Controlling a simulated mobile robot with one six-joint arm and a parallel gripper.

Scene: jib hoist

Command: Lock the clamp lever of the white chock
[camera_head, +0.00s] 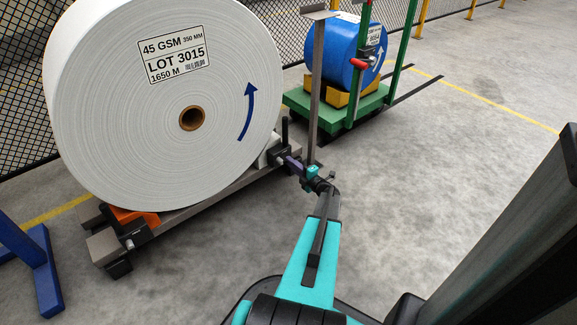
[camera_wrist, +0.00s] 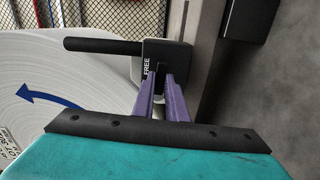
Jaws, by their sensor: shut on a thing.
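The white chock (camera_head: 269,151) sits on the grey rail against the right foot of the big white roll (camera_head: 170,100). Its black clamp lever (camera_head: 284,131) stands upright in the head view. In the wrist view the lever's bar (camera_wrist: 103,45) points left from a black block (camera_wrist: 168,65) marked FREE. My gripper (camera_head: 285,160) is at the lever's hub, its purple fingers (camera_wrist: 161,92) shut on the clamp lever's block end. The fingertips' exact contact is partly hidden. The white chock's pale edge shows behind the block.
An orange chock (camera_head: 134,215) sits under the roll's left side. A grey post (camera_head: 317,90) rises close behind my gripper. A blue roll (camera_head: 344,52) rests on a green cart at the back. A blue stand (camera_head: 38,262) is at left. Floor to the right is clear.

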